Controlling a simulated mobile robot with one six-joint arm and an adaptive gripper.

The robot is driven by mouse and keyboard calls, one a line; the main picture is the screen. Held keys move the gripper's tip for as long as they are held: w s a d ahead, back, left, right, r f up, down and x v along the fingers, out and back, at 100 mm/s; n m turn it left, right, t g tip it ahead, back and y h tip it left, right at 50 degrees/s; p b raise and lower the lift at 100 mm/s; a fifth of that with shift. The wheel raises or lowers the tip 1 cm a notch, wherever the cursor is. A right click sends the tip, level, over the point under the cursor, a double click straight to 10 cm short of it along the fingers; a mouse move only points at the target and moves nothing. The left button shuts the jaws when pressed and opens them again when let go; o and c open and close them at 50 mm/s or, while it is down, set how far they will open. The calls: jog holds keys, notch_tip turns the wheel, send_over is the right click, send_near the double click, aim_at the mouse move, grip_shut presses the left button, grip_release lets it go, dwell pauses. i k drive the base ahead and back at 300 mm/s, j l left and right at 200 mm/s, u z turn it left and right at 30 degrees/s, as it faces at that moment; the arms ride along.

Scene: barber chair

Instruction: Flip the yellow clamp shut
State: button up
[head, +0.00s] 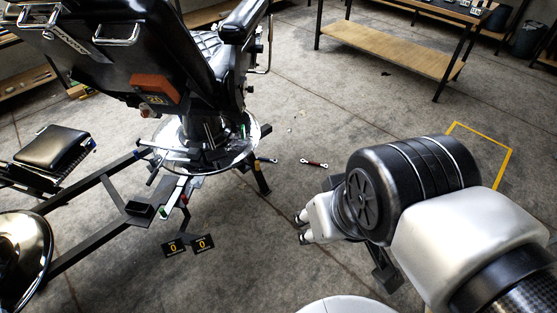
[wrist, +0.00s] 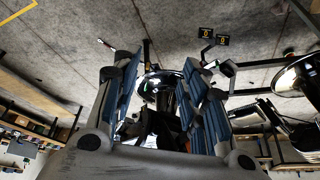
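I cannot make out a yellow clamp in either view; parts around the chair's foot are small and cluttered. The black barber chair (head: 215,60) stands at the upper left on a shiny round base (head: 240,150), with frame arms bearing small coloured parts. My gripper (head: 302,228) is in the air right of the chair's base, apart from it. In the wrist view its two blue-padded fingers are spread and empty (wrist: 160,66), with the chair's shiny base (wrist: 155,82) showing between them, upside down.
A small red-and-silver link (head: 314,163) lies on the floor. A workbench with a wooden shelf (head: 390,52) is at the back. Yellow floor tape (head: 507,165) is at the right. Open concrete lies between.

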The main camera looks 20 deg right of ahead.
aim_at(242, 162)
jog(key=i+l+u, duration=0.15)
jog(key=i, duration=0.45)
jog(key=i+l+u, duration=0.1)
jog(key=i+l, duration=0.35)
jog(key=i, duration=0.15)
jog(key=i+l+u, duration=0.15)
jog(key=i+l, duration=0.25)
jog(key=i, duration=0.2)
